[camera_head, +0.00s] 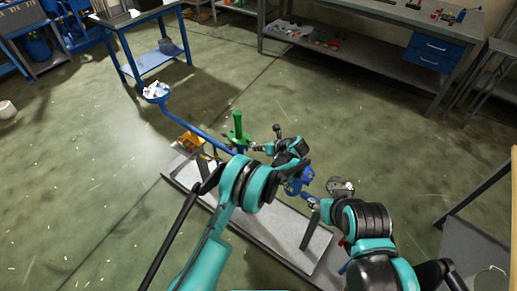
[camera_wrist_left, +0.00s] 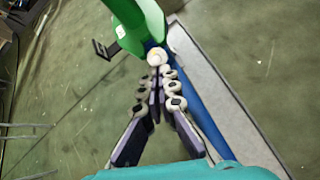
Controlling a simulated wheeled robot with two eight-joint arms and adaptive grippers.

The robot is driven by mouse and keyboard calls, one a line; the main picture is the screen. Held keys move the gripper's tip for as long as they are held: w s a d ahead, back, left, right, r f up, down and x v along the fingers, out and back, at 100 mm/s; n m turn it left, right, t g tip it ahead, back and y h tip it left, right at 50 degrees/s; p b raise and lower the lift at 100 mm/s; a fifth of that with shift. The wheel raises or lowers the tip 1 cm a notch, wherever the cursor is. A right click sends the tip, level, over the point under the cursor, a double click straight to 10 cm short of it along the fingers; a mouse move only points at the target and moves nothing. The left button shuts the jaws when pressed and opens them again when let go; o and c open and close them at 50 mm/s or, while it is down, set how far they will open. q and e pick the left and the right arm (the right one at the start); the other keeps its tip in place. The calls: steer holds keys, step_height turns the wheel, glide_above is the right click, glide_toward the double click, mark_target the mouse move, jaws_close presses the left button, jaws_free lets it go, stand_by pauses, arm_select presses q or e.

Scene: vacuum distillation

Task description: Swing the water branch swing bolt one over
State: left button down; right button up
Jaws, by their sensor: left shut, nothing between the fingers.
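A green upright part (camera_head: 238,130) stands on the blue pipe (camera_head: 205,135). In the left wrist view the green part (camera_wrist_left: 140,22) is close in front of my left fingers. My left gripper (camera_head: 256,148) is shut and empty beside the green part's base. A small pale round end (camera_wrist_left: 156,56) sits at the fingertips in the left wrist view; I cannot tell whether it is the swing bolt or whether the fingers touch it. A dark bracket-like piece (camera_wrist_left: 103,48) shows left of the green part. My right gripper (camera_head: 313,204) is near a blue fitting (camera_head: 297,185); its jaws are too small to read.
The pipe runs to a blue bowl (camera_head: 157,92) with white pieces. A workbench (camera_head: 375,65) and a blue table (camera_head: 150,62) stand at the back. Open floor lies left.

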mark_target(251, 145)
arm_select(q)
steer(key=shift+w+a+r, duration=0.1)
steer(key=shift+r, duration=0.1)
arm_select(e)
steer(key=shift+r, duration=0.2)
arm_select(q)
steer(key=shift+w+a+r+g+h+p, duration=0.1)
steer(key=shift+a+r+g+h+p, duration=0.1)
steer(key=shift+g+h+p, duration=0.15)
arm_select(e)
steer(key=shift+r, duration=0.15)
arm_select(q)
steer(key=w+a+r+g+h+p, duration=0.1)
steer(key=h, duration=0.1)
steer(key=w+a+r+g+h, duration=0.1)
steer(key=g+h, duration=0.1)
steer(key=shift+a+r+p, duration=0.1)
steer(key=shift+a+p, duration=0.15)
steer(key=shift+p, duration=0.1)
steer(key=shift+w+a+r+h, duration=0.1)
steer(key=shift+w+a+h, duration=0.05)
steer(key=shift+a+h, duration=0.1)
arm_select(e)
steer(key=shift+r, duration=0.85)
arm_select(q)
steer(key=shift+a, duration=0.1)
